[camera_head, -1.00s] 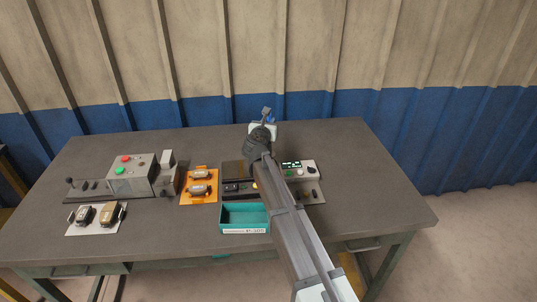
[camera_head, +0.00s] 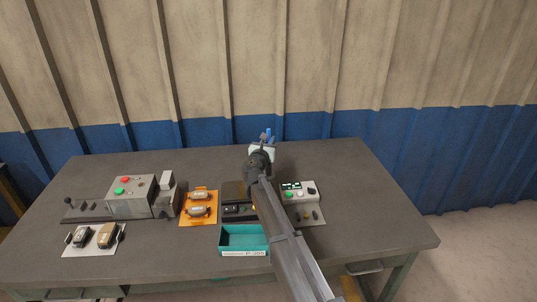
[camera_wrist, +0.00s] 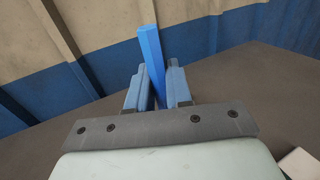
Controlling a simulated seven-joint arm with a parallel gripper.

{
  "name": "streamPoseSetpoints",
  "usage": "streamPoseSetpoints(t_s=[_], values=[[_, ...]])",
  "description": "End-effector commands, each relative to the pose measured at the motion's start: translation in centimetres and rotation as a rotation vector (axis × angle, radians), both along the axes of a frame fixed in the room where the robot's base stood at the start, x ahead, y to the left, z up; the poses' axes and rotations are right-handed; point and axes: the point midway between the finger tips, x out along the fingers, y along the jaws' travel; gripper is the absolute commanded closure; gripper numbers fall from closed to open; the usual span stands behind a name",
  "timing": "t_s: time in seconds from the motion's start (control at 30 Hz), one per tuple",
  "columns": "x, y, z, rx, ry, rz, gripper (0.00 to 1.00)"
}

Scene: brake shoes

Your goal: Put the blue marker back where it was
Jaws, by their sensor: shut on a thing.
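The blue marker (camera_wrist: 152,55) stands between the two fingers of my gripper (camera_wrist: 157,88) in the wrist view, and the fingers are shut on it. It points up and away from the wrist, with the wall and the table behind it. In the head view my gripper (camera_head: 266,137) is over the back part of the table, with a small bit of the blue marker (camera_head: 269,132) showing at its tip. My arm hides part of the table below it. I cannot tell where the marker stood before.
The grey table (camera_head: 215,165) carries a teal bin (camera_head: 243,253), an orange fixture (camera_head: 199,220) with two parts, a control box (camera_head: 299,191), a machine with buttons (camera_head: 131,196) and a white tray (camera_head: 80,251) with brake shoes. The back right of the table is clear.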

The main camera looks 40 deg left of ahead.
Motion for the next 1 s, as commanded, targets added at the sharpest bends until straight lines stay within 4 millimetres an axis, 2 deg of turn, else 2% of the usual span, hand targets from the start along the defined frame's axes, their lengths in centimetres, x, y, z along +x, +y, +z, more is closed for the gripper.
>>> streamPoseSetpoints(t_s=[0.23, 0.5, 1.0], values=[[0.0, 0.0, -1.5, -0.001, 0.001, 0.0, 1.0], [0.0, 0.0, -4.4, 0.0, 0.001, -0.001, 1.0], [0.0, 0.0, -5.0, -0.001, 0.0, 0.0, 1.0]])
